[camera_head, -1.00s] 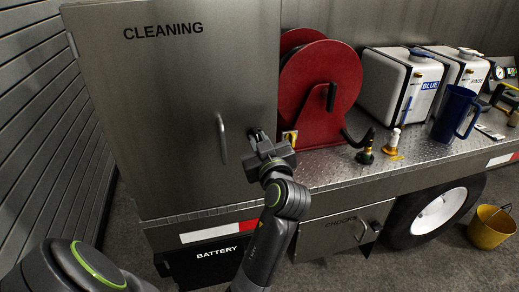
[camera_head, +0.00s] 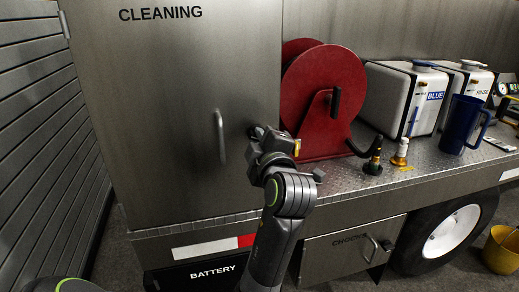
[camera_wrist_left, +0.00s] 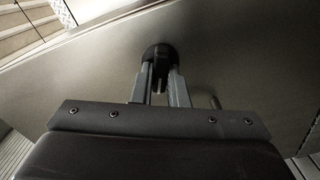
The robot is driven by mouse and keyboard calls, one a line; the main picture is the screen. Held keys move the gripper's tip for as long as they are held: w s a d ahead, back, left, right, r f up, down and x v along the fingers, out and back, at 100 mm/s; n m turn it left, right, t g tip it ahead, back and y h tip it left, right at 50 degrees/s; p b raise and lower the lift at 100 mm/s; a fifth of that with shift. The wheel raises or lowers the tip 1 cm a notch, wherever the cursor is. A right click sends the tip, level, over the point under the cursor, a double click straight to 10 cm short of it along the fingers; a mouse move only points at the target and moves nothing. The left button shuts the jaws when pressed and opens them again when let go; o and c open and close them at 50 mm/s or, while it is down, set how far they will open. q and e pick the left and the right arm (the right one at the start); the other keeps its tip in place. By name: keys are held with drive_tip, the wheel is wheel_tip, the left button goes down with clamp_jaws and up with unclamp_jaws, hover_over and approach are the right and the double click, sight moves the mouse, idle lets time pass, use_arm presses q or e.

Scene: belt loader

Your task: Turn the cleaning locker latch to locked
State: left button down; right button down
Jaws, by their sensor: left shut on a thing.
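The cleaning locker (camera_head: 160,110) is a grey metal cabinet with a closed door marked CLEANING and a bar handle (camera_head: 220,136). Its dark latch (camera_head: 257,131) sits at the door's right edge, mostly hidden by my gripper. My left gripper (camera_head: 262,138) is at the latch. In the left wrist view, the fingers (camera_wrist_left: 159,92) are shut on the round black latch (camera_wrist_left: 158,54) against the door. The latch's exact angle is hard to read. My right gripper is not in view.
A red hose reel (camera_head: 322,95) stands right of the latch, close to my left gripper. Nozzles (camera_head: 400,152), a blue jug (camera_head: 465,125) and white tanks (camera_head: 408,98) stand on the metal deck. A CHOCKS drawer (camera_head: 350,252) and wheel are below.

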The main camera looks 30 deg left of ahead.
use_arm(q)
drive_tip(key=n+b, duration=0.2)
drive_tip(key=n, duration=0.2)
drive_tip(key=shift+f+n, duration=0.15)
drive_tip(key=shift+n, duration=0.15)
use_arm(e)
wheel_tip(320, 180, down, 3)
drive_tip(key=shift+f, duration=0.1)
use_arm(q)
drive_tip(key=shift+b, duration=0.3)
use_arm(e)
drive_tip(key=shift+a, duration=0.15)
use_arm(q)
drive_tip(key=c, duration=1.4)
unclamp_jaws()
drive_tip(key=shift+c, duration=0.2)
